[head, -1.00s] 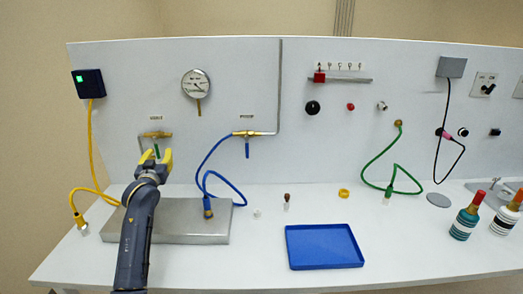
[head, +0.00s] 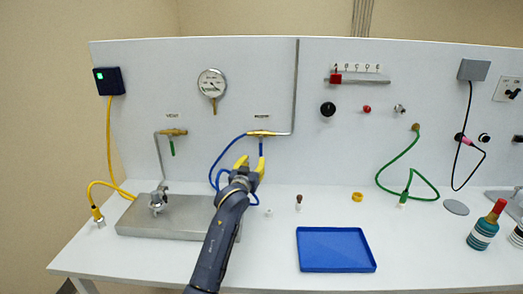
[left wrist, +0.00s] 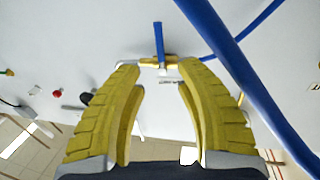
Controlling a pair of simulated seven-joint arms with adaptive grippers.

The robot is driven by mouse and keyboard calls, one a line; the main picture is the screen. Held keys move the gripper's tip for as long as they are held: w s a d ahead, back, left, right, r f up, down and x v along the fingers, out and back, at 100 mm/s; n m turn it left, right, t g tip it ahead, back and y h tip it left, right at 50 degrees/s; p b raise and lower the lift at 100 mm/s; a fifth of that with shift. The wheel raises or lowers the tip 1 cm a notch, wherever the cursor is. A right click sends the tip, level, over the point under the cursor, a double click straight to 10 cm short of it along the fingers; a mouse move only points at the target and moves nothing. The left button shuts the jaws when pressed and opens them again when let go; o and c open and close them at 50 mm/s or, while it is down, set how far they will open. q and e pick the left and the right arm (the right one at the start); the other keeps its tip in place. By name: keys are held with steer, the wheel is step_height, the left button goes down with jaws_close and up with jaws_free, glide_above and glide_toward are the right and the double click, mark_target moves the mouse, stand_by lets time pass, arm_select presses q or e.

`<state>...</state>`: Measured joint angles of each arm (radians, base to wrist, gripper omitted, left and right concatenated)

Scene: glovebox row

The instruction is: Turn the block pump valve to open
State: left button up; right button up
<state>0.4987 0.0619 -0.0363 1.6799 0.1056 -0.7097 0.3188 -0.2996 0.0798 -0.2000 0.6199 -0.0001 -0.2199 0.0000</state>
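A brass valve (head: 262,133) with a blue lever (head: 261,147) is on the white panel under a small label too small to read. The lever hangs straight down. My left gripper (head: 250,168) is open, with its yellow fingertips just below and in front of this lever. In the left wrist view, the blue lever (left wrist: 158,38) and brass body (left wrist: 157,62) lie beyond the gap between the open fingers (left wrist: 162,80); nothing is held. A second brass valve (head: 174,132) with a green lever (head: 172,148), also hanging down, is further left. My right gripper is not in view.
A blue hose (head: 215,168) runs from the blue-levered valve down behind my left gripper; it crosses close in the left wrist view (left wrist: 225,50). A metal block (head: 140,222), blue tray (head: 335,250) and small parts lie on the table. A pressure gauge (head: 211,83) is above.

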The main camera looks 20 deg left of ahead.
mark_target(261, 149)
arm_select(q)
steer(key=w, duration=1.1)
steer(key=shift+w+a, duration=0.25)
steer(key=shift+w, duration=0.15)
steer(key=shift+o, duration=0.4)
jaws_close()
